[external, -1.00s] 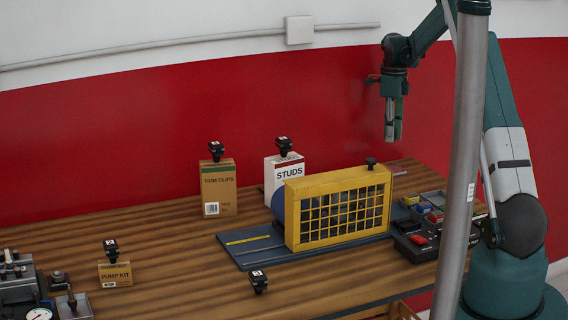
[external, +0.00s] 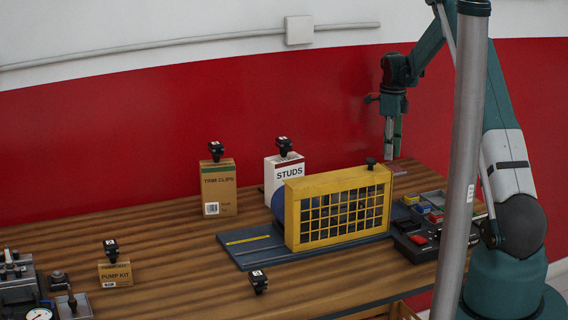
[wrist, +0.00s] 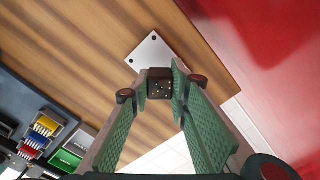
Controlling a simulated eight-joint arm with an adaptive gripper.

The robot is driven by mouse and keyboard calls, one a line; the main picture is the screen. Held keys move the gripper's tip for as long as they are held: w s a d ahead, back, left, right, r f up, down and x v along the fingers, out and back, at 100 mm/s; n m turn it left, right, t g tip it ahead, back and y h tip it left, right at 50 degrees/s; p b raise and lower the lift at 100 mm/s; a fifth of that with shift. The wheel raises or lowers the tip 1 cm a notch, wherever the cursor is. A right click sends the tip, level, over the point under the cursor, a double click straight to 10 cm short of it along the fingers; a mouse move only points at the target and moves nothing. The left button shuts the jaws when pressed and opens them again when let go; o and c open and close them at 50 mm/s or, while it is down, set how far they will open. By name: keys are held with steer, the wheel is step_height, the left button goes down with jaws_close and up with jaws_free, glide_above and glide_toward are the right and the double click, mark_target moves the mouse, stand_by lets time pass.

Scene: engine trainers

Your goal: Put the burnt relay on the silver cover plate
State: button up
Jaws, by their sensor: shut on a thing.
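My gripper (wrist: 158,88) is shut on a small dark block with pins or pale dots on its face, the relay (wrist: 160,84). The silver cover plate (wrist: 148,50) lies flat on the wooden table, a pale plate with small dark holes near its corners. In the wrist view the relay overlaps the plate's near edge; I cannot tell how high above it is. In the external view my gripper (external: 392,146) points down at the table's far right, behind the yellow guard. The relay is not discernible there.
A yellow mesh guard (external: 338,208) with a black knob (external: 371,163) stands close by. Right of it is a tray with coloured fuses (external: 428,209). Boxes topped with small black blocks stand left: TRIM CLIPS (external: 218,188), STUDS (external: 285,172), PUMP KIT (external: 115,274). The table edge is near the plate.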

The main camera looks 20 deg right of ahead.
steer(key=shift+f, duration=1.85)
steer(key=shift+f, duration=0.2)
steer(key=o, duration=0.9)
steer(key=shift+c, duration=0.2)
steer(key=shift+r, duration=0.15)
step_height(320, 180, up, 12)
steer(key=shift+r, duration=0.1)
